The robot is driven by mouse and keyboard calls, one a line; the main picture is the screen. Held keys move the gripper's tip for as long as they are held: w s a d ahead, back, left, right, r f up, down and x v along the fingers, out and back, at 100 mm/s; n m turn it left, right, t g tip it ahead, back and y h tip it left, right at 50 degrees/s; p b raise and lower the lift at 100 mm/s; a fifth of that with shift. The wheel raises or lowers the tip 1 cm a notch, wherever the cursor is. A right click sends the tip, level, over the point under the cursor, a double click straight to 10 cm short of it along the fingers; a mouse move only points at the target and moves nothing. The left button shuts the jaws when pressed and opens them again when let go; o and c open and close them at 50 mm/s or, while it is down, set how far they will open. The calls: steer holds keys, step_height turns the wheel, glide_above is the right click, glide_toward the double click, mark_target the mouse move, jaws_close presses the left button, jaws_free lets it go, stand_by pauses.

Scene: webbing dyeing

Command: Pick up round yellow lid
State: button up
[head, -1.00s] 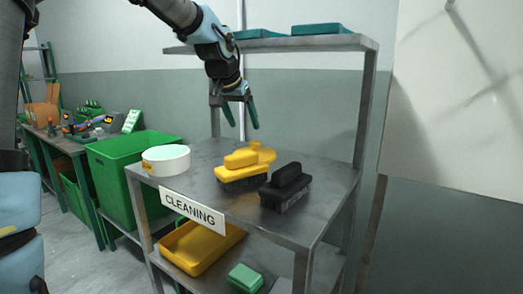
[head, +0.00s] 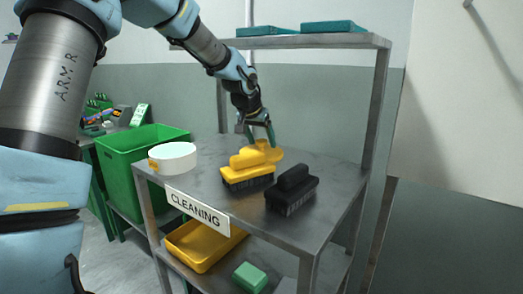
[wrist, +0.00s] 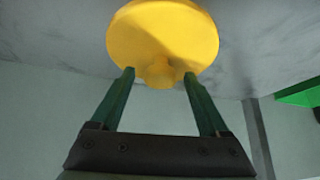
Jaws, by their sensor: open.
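The round yellow lid (head: 270,153) lies on the metal shelf behind the yellow brush in the head view. In the wrist view the lid (wrist: 165,35) is a yellow disc with a small knob (wrist: 160,73) facing my gripper. My gripper (wrist: 158,75) is open, with its two green fingertips on either side of the knob. In the head view my gripper (head: 259,136) is right at the lid. Whether the fingers touch the lid I cannot tell. The brush partly hides the lid in the head view.
A yellow brush (head: 247,172) and a black brush (head: 292,190) stand in front of the lid on the shelf (head: 215,203). A white round tub (head: 173,157) is at the left corner. An upper shelf (head: 300,42) holds teal items. A green crate (head: 118,170) stands left.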

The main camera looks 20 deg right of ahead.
steer(key=shift+w+d+f, duration=0.1)
steer(key=shift+d+f, duration=0.05)
steer(key=shift+f, duration=0.2)
jaws_close()
stand_by(0.4)
